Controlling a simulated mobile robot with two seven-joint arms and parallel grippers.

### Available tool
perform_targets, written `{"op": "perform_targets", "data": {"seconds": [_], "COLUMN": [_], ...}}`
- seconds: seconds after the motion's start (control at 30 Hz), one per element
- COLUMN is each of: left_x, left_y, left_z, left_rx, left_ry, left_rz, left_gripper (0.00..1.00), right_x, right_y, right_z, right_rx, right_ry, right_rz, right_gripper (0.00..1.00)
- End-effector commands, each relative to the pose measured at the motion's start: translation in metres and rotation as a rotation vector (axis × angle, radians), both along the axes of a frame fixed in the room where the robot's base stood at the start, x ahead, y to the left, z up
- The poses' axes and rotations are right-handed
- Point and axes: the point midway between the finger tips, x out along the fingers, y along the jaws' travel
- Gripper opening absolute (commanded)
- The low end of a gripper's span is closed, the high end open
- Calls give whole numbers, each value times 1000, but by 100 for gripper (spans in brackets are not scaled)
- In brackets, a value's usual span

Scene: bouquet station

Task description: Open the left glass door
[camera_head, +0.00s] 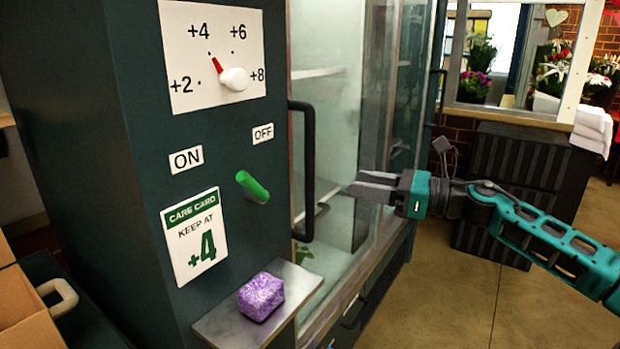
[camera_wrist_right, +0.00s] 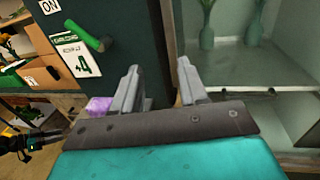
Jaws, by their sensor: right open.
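The left glass door (camera_head: 327,130) is on the front of the dark green cabinet. Its long black vertical handle (camera_head: 308,165) stands at the door's left edge, beside the control panel. The door looks closed, but its edges are hard to make out. My right gripper (camera_head: 358,183) is open and empty, to the right of the handle and apart from it, with its fingers pointing left. In the right wrist view the open fingers (camera_wrist_right: 158,68) point toward the cabinet front. A dark jaw-like part at that view's left edge, probably my left gripper (camera_wrist_right: 40,138), is too small to read.
The panel has a temperature dial (camera_head: 233,79), a green switch lever (camera_head: 252,187) and a care card (camera_head: 194,236). A purple block (camera_head: 261,296) sits on a small metal shelf (camera_head: 215,325) below. Dark crates (camera_head: 520,160) stand behind my right arm. Floor is clear at right.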

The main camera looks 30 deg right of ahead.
Motion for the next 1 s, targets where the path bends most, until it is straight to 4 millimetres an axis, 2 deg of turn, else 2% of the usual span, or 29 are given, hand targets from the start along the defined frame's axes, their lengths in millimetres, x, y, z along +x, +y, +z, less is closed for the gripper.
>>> {"op": "perform_targets", "data": {"seconds": [0.33, 0.8, 1.0], "left_x": [-2, -2, -5], "left_y": [1, 2, 6], "left_z": [-4, 5, 3], "left_rx": [2, 4, 13], "left_ry": [7, -4, 8], "left_rz": [-1, 0, 5], "left_gripper": [41, 41, 41], "right_x": [32, 66, 81], "right_y": [20, 42, 53], "right_z": [1, 3, 2], "right_rx": [1, 8, 8], "right_ry": [-2, -1, 1], "right_rz": [-3, -5, -5], "right_gripper": [43, 43, 43]}}
